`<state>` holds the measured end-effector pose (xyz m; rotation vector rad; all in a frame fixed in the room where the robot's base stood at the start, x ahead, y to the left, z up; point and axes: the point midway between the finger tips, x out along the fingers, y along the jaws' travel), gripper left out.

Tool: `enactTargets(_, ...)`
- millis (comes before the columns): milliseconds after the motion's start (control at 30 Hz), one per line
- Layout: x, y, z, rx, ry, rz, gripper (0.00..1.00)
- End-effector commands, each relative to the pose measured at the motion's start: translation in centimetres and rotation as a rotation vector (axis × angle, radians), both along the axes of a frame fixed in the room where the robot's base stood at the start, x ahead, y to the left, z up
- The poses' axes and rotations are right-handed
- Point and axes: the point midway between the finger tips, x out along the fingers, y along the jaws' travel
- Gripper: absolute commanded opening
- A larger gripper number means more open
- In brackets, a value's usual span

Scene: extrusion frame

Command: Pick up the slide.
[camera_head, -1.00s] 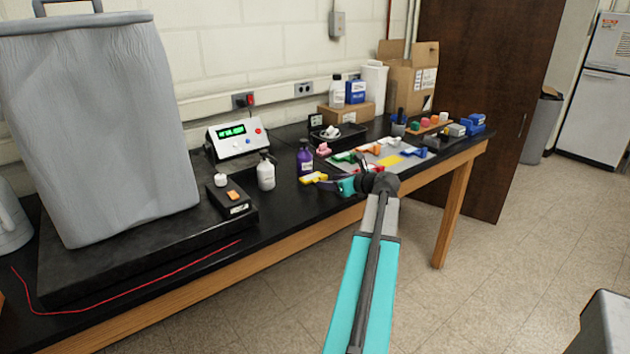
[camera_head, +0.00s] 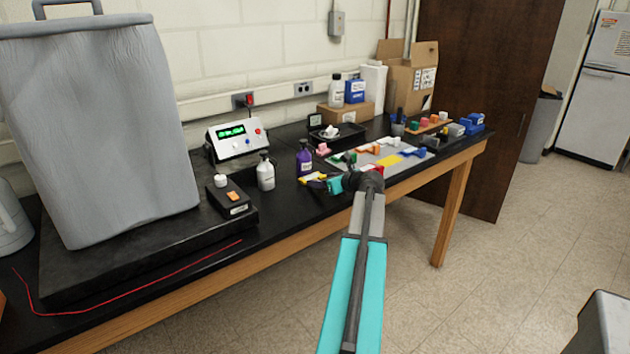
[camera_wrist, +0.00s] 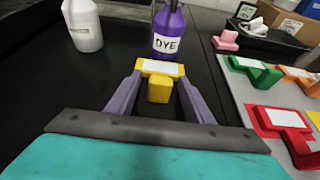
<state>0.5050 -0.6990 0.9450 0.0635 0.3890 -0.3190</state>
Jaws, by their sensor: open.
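A yellow T-shaped piece with a white label (camera_wrist: 157,68) lies on the black bench top, in front of the purple DYE bottle (camera_wrist: 168,32). I take it for the slide, though its label cannot be read. In the head view the yellow piece (camera_head: 312,177) lies at the bench's front part, left of the mat. My gripper (camera_wrist: 161,84) is open, its two purple fingers on either side of the yellow piece, with small gaps. In the head view my gripper (camera_head: 322,184) is beside the piece, partly hidden by my wrist.
A white bottle (camera_wrist: 84,25) stands behind on the left. A grey mat (camera_wrist: 247,92) on the right holds similar pieces, including a red one (camera_wrist: 283,122) and a green one (camera_wrist: 252,71). A pink piece (camera_wrist: 226,40) sits near a black tray (camera_wrist: 272,40). Bare bench lies left.

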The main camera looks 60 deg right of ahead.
Motion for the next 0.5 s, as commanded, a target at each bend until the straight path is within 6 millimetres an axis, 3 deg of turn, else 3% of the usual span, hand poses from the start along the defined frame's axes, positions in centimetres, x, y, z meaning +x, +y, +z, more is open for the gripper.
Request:
enactTargets(400,0.04,0.11,0.01,0.0,0.0,0.001,0.47)
enactTargets(500,0.04,0.11,0.01,0.0,0.0,0.001,0.32)
